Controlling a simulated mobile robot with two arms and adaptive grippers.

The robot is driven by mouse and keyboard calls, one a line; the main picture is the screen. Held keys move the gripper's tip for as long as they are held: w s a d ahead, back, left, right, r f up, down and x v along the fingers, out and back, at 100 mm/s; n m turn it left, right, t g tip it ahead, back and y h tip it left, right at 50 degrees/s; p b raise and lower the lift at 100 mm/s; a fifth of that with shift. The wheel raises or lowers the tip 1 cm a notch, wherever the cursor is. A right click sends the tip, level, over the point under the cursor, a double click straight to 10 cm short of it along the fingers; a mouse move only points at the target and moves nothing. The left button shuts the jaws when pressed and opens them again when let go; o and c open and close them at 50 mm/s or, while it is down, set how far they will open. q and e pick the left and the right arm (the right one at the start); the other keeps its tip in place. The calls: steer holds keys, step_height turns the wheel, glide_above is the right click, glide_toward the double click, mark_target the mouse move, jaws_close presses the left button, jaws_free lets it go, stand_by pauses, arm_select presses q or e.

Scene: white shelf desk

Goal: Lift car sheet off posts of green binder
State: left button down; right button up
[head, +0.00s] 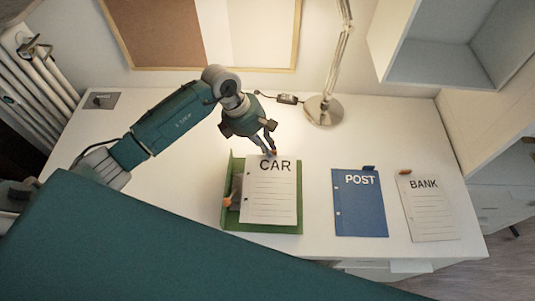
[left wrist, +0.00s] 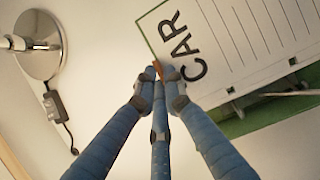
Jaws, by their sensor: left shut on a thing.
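The white CAR sheet (head: 268,205) lies over the open green binder (head: 262,228) on the desk. My left gripper (head: 271,152) is at the sheet's top edge, shut on its small orange-brown tab. In the left wrist view the closed fingers (left wrist: 162,75) meet at this tab beside the word CAR on the sheet (left wrist: 240,40). Grey metal parts and the green binder (left wrist: 265,115) show along the sheet's punched edge. Whether the sheet's holes are still on the posts I cannot tell. My right gripper is not in view.
A blue POST sheet (head: 360,212) and a white BANK sheet (head: 430,215) lie to the right. A lamp base (head: 323,110) stands at the back, with its cable switch (head: 287,99) nearby. A white shelf (head: 445,65) is at the upper right. Desk left of the binder is clear.

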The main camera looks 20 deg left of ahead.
arm_select(q)
step_height(320, 180, up, 16)
steer(key=b, duration=0.2)
arm_select(e)
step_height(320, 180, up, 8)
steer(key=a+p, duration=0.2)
steer(key=p, duration=0.8)
arm_select(q)
steer(key=shift+f+b, duration=3.55)
steer(key=shift+f, duration=3.7)
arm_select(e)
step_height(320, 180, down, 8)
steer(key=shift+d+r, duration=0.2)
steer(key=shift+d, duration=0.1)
arm_select(q)
steer(key=shift+f, duration=0.1)
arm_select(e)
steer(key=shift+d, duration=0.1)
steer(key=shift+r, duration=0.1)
arm_select(q)
steer(key=shift+r+p, duration=1.3)
steer(key=shift+r, duration=1.25)
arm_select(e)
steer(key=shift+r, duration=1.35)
